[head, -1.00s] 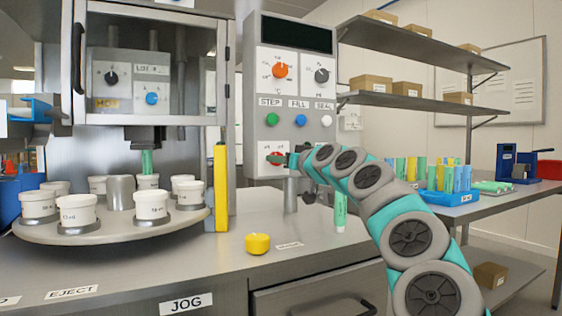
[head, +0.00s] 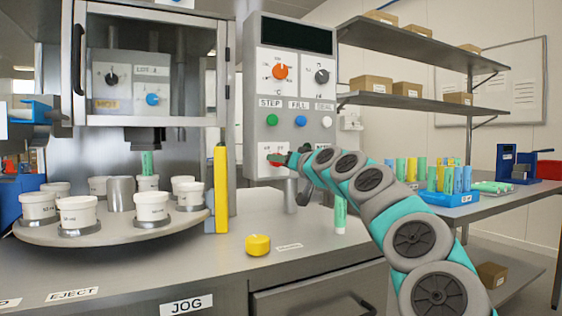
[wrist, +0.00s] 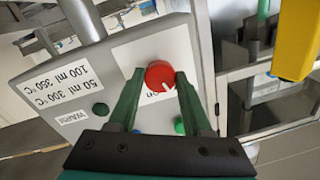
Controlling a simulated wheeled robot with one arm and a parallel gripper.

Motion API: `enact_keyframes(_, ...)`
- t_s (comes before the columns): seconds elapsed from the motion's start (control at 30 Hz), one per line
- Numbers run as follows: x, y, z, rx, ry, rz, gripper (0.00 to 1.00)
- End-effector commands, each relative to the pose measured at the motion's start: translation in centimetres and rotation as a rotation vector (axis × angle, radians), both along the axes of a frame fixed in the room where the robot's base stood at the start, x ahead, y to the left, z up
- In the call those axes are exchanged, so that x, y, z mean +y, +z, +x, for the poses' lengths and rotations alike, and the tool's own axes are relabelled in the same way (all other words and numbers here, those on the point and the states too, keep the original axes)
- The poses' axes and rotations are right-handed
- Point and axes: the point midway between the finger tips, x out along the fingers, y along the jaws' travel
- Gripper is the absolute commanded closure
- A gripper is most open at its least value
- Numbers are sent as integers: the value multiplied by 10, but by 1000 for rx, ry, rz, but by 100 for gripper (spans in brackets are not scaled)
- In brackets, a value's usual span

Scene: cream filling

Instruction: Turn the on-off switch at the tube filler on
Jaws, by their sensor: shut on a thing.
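The on-off switch is a round red knob (wrist: 159,72) on a white plate of the tube filler's grey panel. It bears a white pointer mark, and part of an "on" label shows beside it in the wrist view. My gripper (wrist: 160,82) has its two green fingers on either side of the knob, shut on it. In the head view, my gripper (head: 278,158) reaches the bottom of the control panel (head: 255,90) from the right and largely covers the knob. Which label the pointer meets cannot be told.
Green, blue and white buttons (head: 299,120) sit above the switch, with an orange dial (head: 280,71) higher up. A yellow post (head: 221,190) and a turntable of white cups (head: 100,232) stand left. A yellow cap (head: 258,244) lies on the counter.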

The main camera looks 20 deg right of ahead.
Motion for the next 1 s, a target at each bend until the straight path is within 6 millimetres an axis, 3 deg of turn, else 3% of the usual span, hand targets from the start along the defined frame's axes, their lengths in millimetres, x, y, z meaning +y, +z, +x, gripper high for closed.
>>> enact_keyframes(0.6, 2, 2, 0, 20, 0, 562, 100)
enact_keyframes(1.0, 1, 1, 0, 25, 0, 784, 100)
